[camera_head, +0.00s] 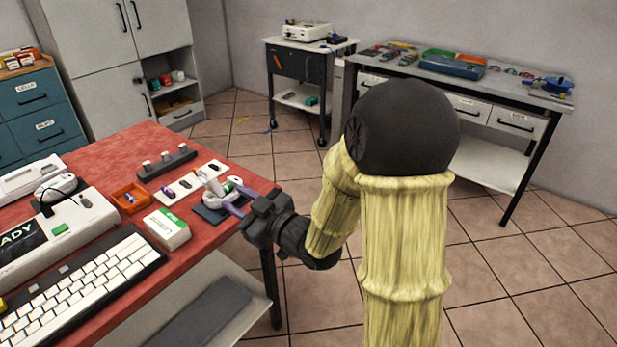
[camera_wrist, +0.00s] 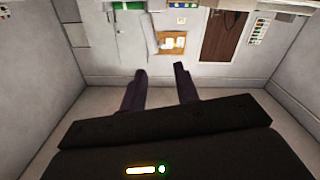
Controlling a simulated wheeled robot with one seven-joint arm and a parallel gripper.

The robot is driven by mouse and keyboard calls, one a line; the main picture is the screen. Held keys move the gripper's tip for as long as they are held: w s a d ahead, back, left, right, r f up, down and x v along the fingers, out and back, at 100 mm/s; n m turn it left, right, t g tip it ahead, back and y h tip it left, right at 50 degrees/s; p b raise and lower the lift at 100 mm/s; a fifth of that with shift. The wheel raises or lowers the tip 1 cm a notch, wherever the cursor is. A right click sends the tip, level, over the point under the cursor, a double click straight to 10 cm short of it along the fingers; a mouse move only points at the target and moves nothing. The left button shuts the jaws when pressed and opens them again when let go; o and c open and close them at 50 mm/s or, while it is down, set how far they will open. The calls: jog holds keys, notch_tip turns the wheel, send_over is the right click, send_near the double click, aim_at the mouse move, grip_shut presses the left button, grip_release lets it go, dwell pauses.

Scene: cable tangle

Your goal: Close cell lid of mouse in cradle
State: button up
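A white mouse (camera_head: 216,188) sits in a dark cradle (camera_head: 209,215) near the right edge of the red table. A small green patch shows on the mouse. Its cell lid is too small to make out, so I cannot tell its angle. My gripper (camera_head: 236,199) is at the table edge, with its purple fingers apart beside the right side of the mouse. I cannot tell if they touch it. In the wrist view my gripper (camera_wrist: 162,80) has two spread fingers with nothing visible between them; neither mouse nor cradle shows there.
A white and green box (camera_head: 167,229), an orange tray (camera_head: 129,198), a white strip with small parts (camera_head: 188,184) and a dark rack (camera_head: 166,164) stand near the cradle. Another white mouse (camera_head: 57,186) and a keyboard (camera_head: 80,290) are at left.

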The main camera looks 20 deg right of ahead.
jog(key=s+d+r+m+g+h+p, duration=0.8)
jog(key=s+d+r+h+p, duration=0.1)
jog(key=p, duration=1.1)
jog(key=d+r+h, duration=0.1)
jog(key=d+r, duration=0.1)
jog(key=shift+s+d, duration=0.3)
dwell(1.3)
